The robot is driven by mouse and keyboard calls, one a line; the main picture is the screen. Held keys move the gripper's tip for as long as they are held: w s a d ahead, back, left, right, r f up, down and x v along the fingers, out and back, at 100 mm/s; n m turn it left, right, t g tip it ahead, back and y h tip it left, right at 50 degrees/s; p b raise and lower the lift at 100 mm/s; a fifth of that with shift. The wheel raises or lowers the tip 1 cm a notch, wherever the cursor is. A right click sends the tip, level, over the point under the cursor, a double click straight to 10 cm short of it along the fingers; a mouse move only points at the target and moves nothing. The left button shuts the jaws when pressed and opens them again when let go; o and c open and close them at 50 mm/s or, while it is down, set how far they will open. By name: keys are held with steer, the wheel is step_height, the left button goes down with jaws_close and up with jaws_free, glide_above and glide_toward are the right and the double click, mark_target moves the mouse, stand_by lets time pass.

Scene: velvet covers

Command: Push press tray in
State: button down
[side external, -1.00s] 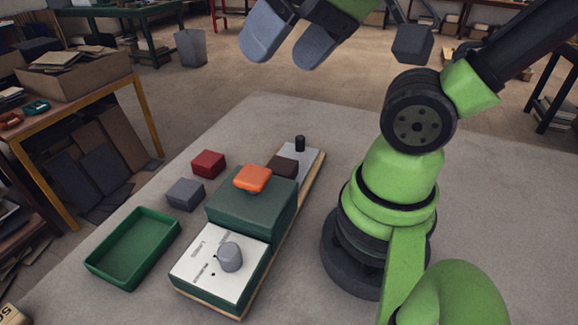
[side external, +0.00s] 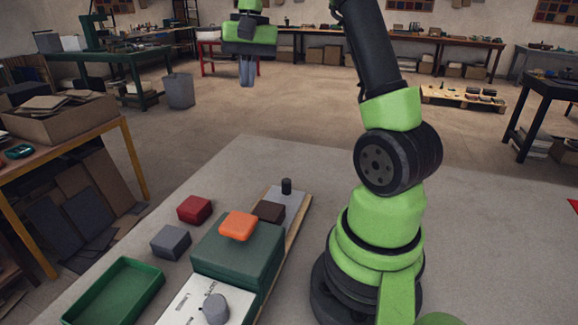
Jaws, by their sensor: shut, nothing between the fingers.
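The press is a dark green box (side external: 238,252) on a wooden base board, with an orange block or handle (side external: 239,225) on top. Its light grey tray (side external: 293,196) sticks out of the far end and carries a small black upright knob (side external: 286,186). A dark brown block (side external: 269,211) lies at the tray's inner end, by the press body. My gripper (side external: 247,84) hangs high beyond the far end of the table, fingers pointing down, shut and empty. It is well apart from the tray.
A white panel with a grey dial (side external: 215,308) is at the press's near end. A red block (side external: 194,209), a grey block (side external: 171,242) and an empty green tray (side external: 115,293) lie left of the press. The grey tabletop (side external: 500,250) is clear at right.

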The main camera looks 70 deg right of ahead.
mark_target(270, 204)
steer(key=s+d+f+m+g+y, duration=0.1)
steer(key=s+d+f+m+y, duration=0.15)
steer(key=d+f, duration=0.45)
steer(key=s+d+f+m+g+y, duration=0.1)
steer(key=s+d+f+m, duration=0.15)
steer(key=d+f, duration=0.4)
steer(key=shift+h, duration=0.25)
steer(key=x, duration=0.9)
steer(key=shift+a+f, duration=0.1)
steer(key=shift+a, duration=0.15)
steer(key=shift+s+a+f, duration=0.1)
steer(key=shift+a, duration=0.75)
steer(key=shift+s+a, duration=0.2)
steer(key=shift+a, duration=0.9)
steer(key=shift+a, duration=0.1)
steer(key=a, duration=1.1)
steer(key=shift+a, duration=0.35)
steer(key=shift+d, duration=0.1)
